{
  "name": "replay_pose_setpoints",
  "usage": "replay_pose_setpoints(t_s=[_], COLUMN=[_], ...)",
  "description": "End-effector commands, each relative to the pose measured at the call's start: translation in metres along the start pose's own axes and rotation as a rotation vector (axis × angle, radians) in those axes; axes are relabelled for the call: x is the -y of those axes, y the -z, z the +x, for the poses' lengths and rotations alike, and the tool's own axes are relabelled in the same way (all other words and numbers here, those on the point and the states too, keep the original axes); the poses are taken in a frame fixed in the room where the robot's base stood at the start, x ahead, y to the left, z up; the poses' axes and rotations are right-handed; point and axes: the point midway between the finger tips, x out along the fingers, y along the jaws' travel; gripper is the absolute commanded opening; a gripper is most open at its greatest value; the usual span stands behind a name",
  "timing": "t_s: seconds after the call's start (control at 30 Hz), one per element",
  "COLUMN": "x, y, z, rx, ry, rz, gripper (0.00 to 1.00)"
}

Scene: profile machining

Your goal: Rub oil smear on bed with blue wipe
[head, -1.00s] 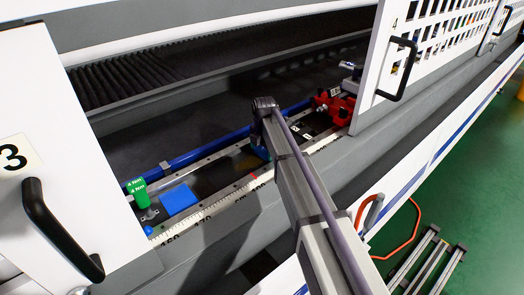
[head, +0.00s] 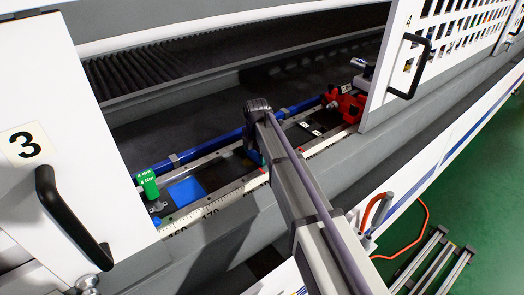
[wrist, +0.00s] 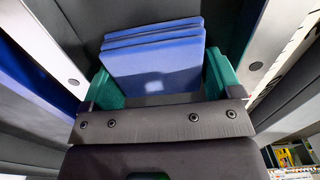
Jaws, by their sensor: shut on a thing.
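My gripper (wrist: 162,82) has green fingers. It is shut on a folded blue wipe (wrist: 155,68), which shows as stacked layers between the fingers in the wrist view. In the head view the arm reaches over the front rail, and the gripper (head: 252,150) is low over the bed (head: 212,178), mostly hidden behind the wrist. I cannot tell whether the wipe touches the bed. No oil smear is clearly visible; the bed under the gripper is hidden.
A flat blue square (head: 187,192) lies on the bed to the left, beside a green 4 Nm tool (head: 148,184). A red clamp (head: 346,104) stands to the right. A scaled rail (head: 215,205) runs along the front. White doors 3 (head: 55,130) and 4 (head: 408,60) flank the opening.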

Motion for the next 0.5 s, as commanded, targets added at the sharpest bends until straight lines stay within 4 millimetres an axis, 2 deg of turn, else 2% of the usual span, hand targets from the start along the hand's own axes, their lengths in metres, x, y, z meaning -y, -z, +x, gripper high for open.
replay_pose_setpoints(t_s=[0.17,0.4,0.5], x=[0.000,-0.001,-0.002], y=[0.005,0.030,0.034], z=[0.000,0.002,0.002], rx=[0.000,0.000,0.000], ry=[0.000,0.000,0.000], rz=[-0.001,-0.001,0.000], gripper=[0.66,0.66,0.66])
